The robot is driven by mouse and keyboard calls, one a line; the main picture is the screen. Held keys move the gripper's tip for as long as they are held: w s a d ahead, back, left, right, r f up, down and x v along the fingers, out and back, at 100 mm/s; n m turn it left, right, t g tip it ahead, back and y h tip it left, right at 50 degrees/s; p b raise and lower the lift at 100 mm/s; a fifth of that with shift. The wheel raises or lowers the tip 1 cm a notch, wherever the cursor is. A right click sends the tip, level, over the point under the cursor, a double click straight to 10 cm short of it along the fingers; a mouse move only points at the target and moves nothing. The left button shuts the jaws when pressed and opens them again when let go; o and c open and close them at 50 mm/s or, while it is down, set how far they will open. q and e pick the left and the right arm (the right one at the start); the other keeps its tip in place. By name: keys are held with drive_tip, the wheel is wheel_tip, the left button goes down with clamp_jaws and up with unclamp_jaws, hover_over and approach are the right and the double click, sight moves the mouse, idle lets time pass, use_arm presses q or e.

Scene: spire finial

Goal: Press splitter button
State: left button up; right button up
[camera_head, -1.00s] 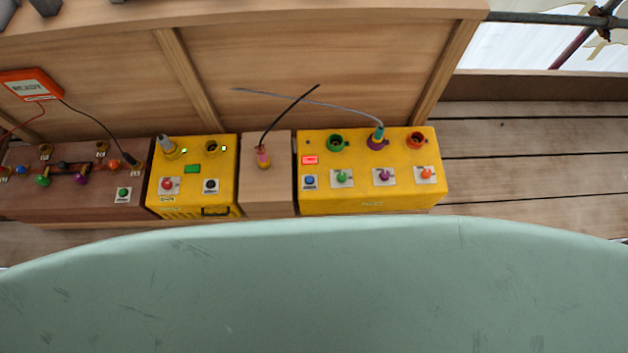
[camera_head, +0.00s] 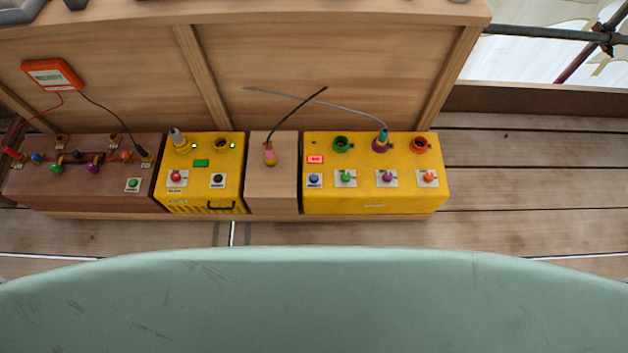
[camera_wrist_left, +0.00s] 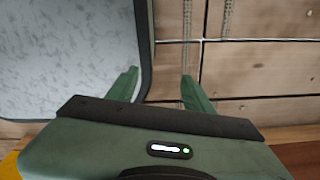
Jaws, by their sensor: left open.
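Two yellow boxes stand on a low wooden ledge in the head view; their labels are too small to read, so I cannot tell which is the splitter. The wider yellow box (camera_head: 374,200) has a blue button (camera_head: 314,180), a red lit display (camera_head: 315,159), several coloured knobs and green, purple and red sockets. The smaller yellow box (camera_head: 207,172) has a red button (camera_head: 176,177), a black button (camera_head: 218,180) and a green display. My left gripper (camera_wrist_left: 160,88) is open and empty over wooden planks in the left wrist view, with no box near its fingers. My right gripper is not in view.
A brown box (camera_head: 85,182) with a green button (camera_head: 133,184) and several knobs stands at the left. A plain wooden block (camera_head: 272,185) holding a pink-and-yellow plug sits between the yellow boxes. An orange meter (camera_head: 52,75) leans on the panel. Deck planks (camera_head: 530,185) at right are clear.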

use_arm(q)
drive_tip(key=shift+s, duration=0.2)
drive_tip(key=shift+c, duration=0.2)
clamp_jaws()
drive_tip(key=shift+w+a, duration=0.1)
idle(1.5)
